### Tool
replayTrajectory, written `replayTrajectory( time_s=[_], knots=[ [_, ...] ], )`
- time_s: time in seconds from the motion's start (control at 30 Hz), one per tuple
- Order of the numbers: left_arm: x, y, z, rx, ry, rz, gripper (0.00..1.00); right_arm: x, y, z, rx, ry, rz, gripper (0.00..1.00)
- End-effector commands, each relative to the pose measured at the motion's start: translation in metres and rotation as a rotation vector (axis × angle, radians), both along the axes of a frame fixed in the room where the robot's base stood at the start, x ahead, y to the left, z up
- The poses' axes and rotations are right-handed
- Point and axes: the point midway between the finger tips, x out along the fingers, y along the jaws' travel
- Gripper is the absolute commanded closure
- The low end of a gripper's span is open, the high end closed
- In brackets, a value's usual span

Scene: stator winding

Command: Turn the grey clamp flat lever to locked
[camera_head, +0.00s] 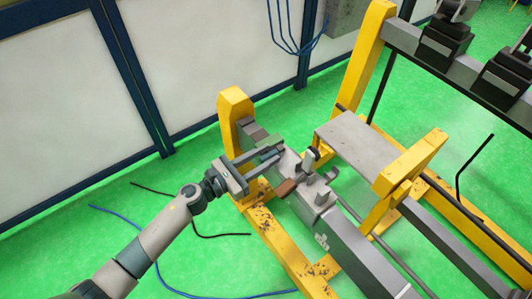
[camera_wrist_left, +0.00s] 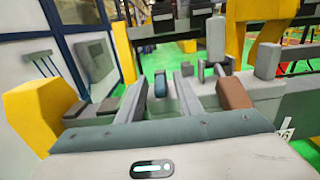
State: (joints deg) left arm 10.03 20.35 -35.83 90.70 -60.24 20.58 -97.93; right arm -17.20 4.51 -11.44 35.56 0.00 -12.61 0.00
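The grey clamp (camera_head: 316,190) sits on the end of the grey beam of the yellow frame. Grey upright tabs rise from it, and a brown block (camera_head: 286,188) is at its near side. In the left wrist view a tall flat grey piece (camera_wrist_left: 215,38) stands behind the brown block (camera_wrist_left: 235,94). I cannot tell surely which piece is the flat lever. My left gripper (camera_head: 278,149) reaches in from the left, beside the clamp. Its fingers (camera_wrist_left: 160,92) are apart, with a small blue-grey part visible between them; I see no grip on it. My right gripper is not in view.
A yellow post (camera_head: 236,105) stands just behind my left gripper. A flat grey plate (camera_head: 360,145) and a yellow upright (camera_head: 412,165) are right of the clamp. Black devices (camera_head: 445,42) line a rail at the upper right. Green floor on the left is open, with loose cables.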

Motion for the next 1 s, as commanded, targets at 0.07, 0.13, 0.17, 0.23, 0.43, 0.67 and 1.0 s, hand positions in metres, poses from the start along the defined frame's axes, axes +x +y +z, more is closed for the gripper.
replayTrajectory(
  time_s=[0.07,0.13,0.17,0.23,0.43,0.67,1.0],
  knots=[
    [0.002,-0.002,0.0,0.0,0.001,0.0,0.67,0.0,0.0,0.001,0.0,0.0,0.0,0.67],
    [0.002,-0.003,0.0,0.0,0.001,0.0,0.67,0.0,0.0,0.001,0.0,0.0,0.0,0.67],
    [0.003,-0.003,0.0,0.001,0.001,0.0,0.67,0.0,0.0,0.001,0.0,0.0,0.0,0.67],
    [0.003,-0.004,0.0,0.001,0.001,0.0,0.67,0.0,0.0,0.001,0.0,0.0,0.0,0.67],
    [0.002,-0.003,0.0,0.001,0.001,0.0,0.79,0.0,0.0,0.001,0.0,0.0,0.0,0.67],
    [0.002,-0.003,0.0,0.001,0.001,0.0,1.0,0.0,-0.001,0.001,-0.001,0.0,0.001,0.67],
    [0.004,0.007,-0.003,0.002,-0.001,-0.016,1.0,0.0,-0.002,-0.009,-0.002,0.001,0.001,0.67]
  ],
)
